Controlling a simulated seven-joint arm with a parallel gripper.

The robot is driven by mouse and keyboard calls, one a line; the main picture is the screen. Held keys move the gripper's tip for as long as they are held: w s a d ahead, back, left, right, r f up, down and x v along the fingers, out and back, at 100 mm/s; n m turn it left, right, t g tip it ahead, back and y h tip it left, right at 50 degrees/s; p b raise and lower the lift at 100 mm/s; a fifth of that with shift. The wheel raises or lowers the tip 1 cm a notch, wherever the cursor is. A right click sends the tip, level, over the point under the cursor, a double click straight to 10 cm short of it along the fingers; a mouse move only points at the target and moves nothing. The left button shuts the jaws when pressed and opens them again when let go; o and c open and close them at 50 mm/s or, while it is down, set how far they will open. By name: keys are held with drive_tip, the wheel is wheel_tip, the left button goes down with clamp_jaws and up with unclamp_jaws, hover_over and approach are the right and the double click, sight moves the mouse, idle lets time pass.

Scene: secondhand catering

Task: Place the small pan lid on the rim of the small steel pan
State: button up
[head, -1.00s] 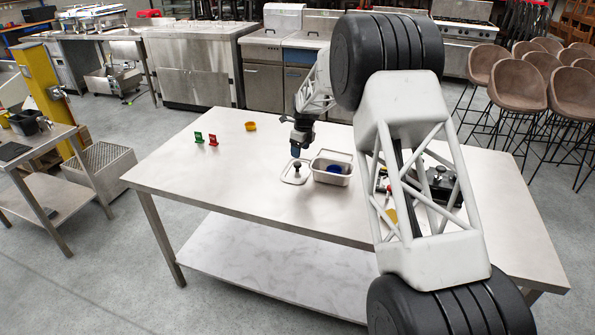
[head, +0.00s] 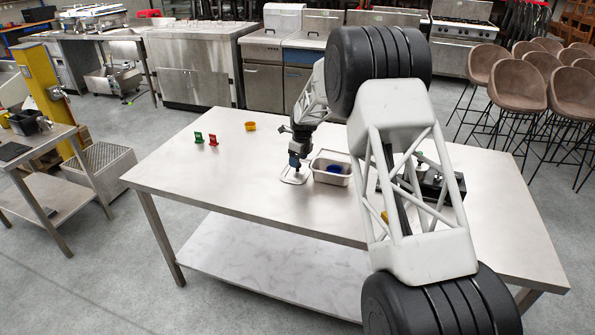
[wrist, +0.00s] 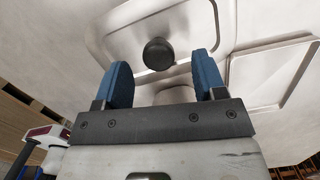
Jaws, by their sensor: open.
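The small pan lid (head: 287,178) lies flat on the steel table, left of the small steel pan (head: 338,181). Its black knob (wrist: 158,54) shows in the wrist view, between and just beyond my fingertips. My gripper (head: 295,162) is right over the lid with its blue fingers pointing down. In the wrist view my gripper (wrist: 162,78) is open, with one finger on each side of the knob and nothing held. The pan is open at the top and has something blue inside.
A green piece (head: 198,137), a red piece (head: 213,140) and a yellow cup (head: 250,126) stand on the table's left half. Dark equipment (head: 436,185) sits right of the pan, partly hidden by my arm. The table's front left is clear.

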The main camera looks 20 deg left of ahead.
drive_tip(key=shift+a+f, duration=0.2)
drive_tip(key=shift+f, duration=1.35)
drive_tip(key=c, duration=1.1)
drive_tip(key=shift+r, duration=0.15)
drive_tip(key=shift+r, duration=4.9)
drive_tip(key=shift+d, duration=0.1)
